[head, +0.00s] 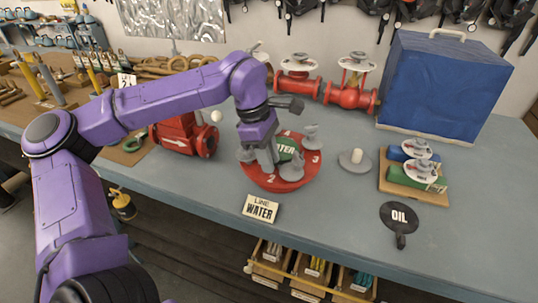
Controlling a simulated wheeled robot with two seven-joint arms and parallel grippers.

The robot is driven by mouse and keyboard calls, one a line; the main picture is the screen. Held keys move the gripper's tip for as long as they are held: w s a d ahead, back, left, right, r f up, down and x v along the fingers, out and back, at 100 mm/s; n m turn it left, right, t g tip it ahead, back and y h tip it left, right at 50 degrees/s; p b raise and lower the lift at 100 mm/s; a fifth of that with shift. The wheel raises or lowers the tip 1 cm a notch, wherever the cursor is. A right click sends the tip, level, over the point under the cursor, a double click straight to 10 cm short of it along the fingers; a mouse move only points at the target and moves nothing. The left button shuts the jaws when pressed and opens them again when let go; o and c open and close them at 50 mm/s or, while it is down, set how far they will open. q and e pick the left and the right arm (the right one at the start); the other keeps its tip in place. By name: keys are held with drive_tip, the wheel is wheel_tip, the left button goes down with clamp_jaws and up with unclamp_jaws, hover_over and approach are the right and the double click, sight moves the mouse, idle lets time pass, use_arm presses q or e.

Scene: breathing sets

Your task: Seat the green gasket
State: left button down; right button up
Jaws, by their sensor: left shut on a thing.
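A green ring, the gasket (133,144), lies on a brown board at the left, beside a red valve body with a white arrow (176,136). My left gripper (263,158) points down over a round red flange (272,185) with numbers on it. It looks shut on a grey wing-shaped piece at the flange's front; its fingers partly hide the grip. More grey wing-shaped pieces (311,136) stand around the flange. A green face marked WATER (287,150) shows at its middle, partly covered by the gripper. My right gripper is out of view.
A LINE WATER card (261,208) stands in front of the flange, and a black OIL paddle (399,218) lies to the right. A board with green and blue valves (416,175) and a blue covered box (443,85) stand at right. Red valves (352,92) line the back.

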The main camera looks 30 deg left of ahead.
use_arm(q)
drive_tip(key=shift+f+b, duration=0.4)
drive_tip(key=shift+f, duration=0.4)
drive_tip(key=c, duration=0.8)
unclamp_jaws()
drive_tip(key=v, duration=1)
drive_tip(key=shift+r+b, duration=0.3)
